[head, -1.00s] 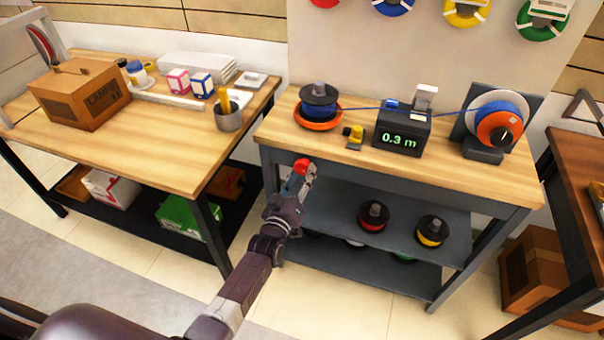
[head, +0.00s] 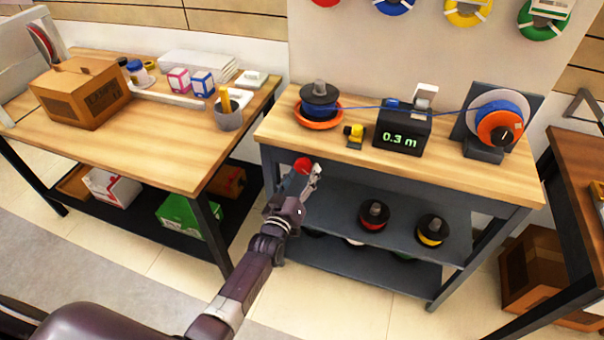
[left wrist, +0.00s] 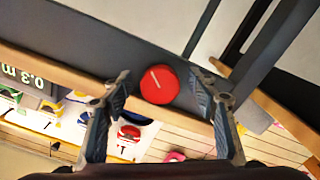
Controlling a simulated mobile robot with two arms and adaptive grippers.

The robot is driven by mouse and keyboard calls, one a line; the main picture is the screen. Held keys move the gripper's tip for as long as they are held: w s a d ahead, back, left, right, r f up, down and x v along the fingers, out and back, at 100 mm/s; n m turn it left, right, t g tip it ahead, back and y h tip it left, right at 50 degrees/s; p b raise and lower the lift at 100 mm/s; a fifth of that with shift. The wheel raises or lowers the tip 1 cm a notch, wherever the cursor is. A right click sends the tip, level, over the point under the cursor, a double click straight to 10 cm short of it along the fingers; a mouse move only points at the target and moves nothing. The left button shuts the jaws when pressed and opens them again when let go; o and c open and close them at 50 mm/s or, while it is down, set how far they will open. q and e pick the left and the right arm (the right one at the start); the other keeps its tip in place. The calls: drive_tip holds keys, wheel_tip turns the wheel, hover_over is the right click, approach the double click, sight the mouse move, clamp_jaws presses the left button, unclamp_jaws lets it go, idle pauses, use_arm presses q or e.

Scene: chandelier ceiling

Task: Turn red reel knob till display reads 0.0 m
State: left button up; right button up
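The red knob (head: 302,164) sits on the front of the grey bench. In the left wrist view the red knob (left wrist: 158,86) shows a white pointer line. My left gripper (head: 306,178) is open just in front of the bench. In the left wrist view its fingers (left wrist: 158,82) stand on either side of the knob, with a gap at each side. The black display box (head: 402,131) on the bench reads 0.3 m. A blue line runs from the left spool (head: 319,97) through the box to the orange and blue reel (head: 500,126). My right gripper is not in view.
A yellow and black tool (head: 354,134) lies on the bench top. Spools (head: 374,215) stand on the lower shelf. The left table (head: 150,158) holds a cardboard box (head: 82,93) and a grey cup (head: 229,117). Floor shows between the two tables.

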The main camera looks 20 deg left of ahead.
use_arm(q)
drive_tip(key=shift+s, duration=0.5)
drive_tip(key=s, duration=1.1)
drive_tip(key=shift+a, duration=0.25)
